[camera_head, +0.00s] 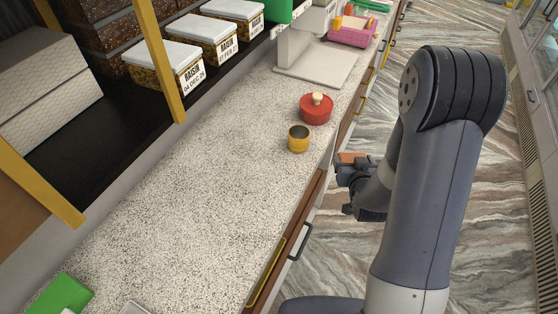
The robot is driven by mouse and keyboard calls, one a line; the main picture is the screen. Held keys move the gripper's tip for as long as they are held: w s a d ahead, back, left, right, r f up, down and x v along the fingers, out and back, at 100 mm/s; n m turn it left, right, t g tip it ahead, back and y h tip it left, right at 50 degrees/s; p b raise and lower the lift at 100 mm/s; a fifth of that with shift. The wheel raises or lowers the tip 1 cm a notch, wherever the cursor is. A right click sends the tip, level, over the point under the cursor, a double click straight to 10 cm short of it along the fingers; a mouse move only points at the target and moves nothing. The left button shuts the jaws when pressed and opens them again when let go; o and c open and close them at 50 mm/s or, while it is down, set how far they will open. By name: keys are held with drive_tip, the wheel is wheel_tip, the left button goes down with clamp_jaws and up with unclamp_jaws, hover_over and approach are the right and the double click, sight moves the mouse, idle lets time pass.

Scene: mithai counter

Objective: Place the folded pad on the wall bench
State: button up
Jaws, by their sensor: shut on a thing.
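My gripper (347,178) is at the right of the speckled counter, which I take to be the wall bench (190,190). It is out over the aisle side, just past the counter's front edge, and partly hidden by my own arm. A small flat orange-brown piece (353,157) shows at the gripper; it looks like the folded pad, held in the shut jaws. Its folds and the fingertips are too small to make out.
A white scale (316,62) and pink tray (352,33) stand farther back. Labelled raisin boxes (165,66) line the shelf. A green item (60,295) lies lower left. The middle counter is clear.

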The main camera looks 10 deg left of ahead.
drive_tip(key=a+r+n+g+y, duration=0.2)
drive_tip(key=a+r+n+y, duration=0.35)
drive_tip(key=a, duration=0.55)
wheel_tip(320, 180, up, 2)
drive_tip(key=n+g+y, duration=0.6)
drive_tip(key=n+g, duration=0.1)
drive_tip(key=n, duration=0.1)
hover_over(275, 183)
drive_tip(key=shift+r, duration=0.1)
drive_tip(key=shift+f, duration=4.8)
drive_tip(key=shift+f, duration=0.1)
drive_tip(key=shift+f, duration=0.2)
drive_tip(key=o, duration=1)
drive_tip(key=shift+r, duration=0.1)
